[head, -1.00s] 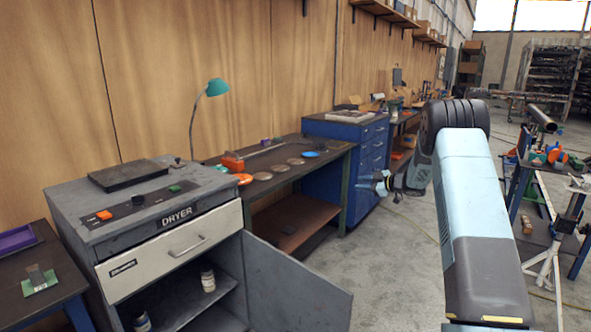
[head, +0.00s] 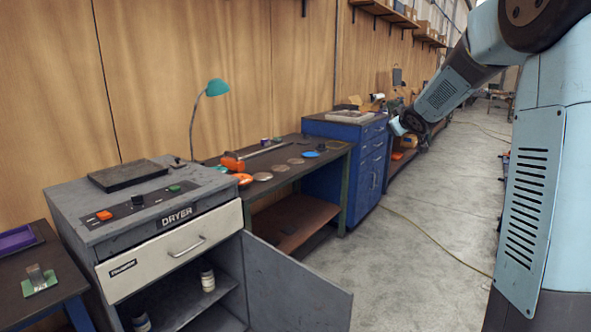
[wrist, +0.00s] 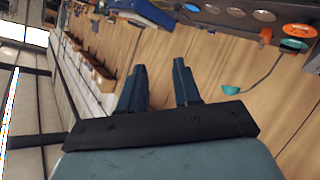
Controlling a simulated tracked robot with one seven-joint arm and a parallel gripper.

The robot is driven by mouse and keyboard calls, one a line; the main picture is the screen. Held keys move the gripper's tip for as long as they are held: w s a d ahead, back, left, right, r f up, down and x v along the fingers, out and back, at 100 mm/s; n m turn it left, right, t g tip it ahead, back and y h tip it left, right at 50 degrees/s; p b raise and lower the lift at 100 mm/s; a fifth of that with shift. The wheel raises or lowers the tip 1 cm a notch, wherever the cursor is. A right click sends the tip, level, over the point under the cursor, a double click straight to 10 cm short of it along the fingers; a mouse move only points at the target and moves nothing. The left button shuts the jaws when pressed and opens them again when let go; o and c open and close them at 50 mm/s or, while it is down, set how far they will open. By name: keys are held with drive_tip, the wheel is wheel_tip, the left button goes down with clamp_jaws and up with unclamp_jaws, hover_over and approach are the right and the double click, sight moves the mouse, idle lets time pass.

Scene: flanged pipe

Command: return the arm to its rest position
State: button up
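In the head view my arm bends from the upper right edge down toward the blue drawer cabinet, and its pale blue end shows in front of the cabinet. The fingers cannot be made out there. In the wrist view my gripper (wrist: 158,66) has its two dark fingers apart, with nothing between them.
A grey dryer (head: 62,205) with its lower door open stands at front left. Behind it are a workbench (head: 335,152) with discs and an orange tool (head: 232,163), a green lamp (head: 217,88) and the blue drawer cabinet (head: 340,129).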

drive_tip(key=s+a+r+m+g+h, duration=0.15)
drive_tip(key=s+m+g, duration=0.3)
drive_tip(key=s, duration=1.75)
drive_tip(key=s+a+f+g, duration=0.1)
drive_tip(key=s+a+f, duration=0.1)
drive_tip(key=s, duration=0.6)
drive_tip(key=s+a+f+m+g+y, duration=0.1)
drive_tip(key=s+a+f, duration=0.1)
drive_tip(key=s, duration=0.6)
drive_tip(key=s+a+f+m+g, duration=0.1)
drive_tip(key=s+f, duration=0.3)
drive_tip(key=s, duration=0.5)
drive_tip(key=shift+a+f+g+y, duration=0.35)
drive_tip(key=shift+a+g, duration=0.1)
drive_tip(key=shift+a, duration=0.3)
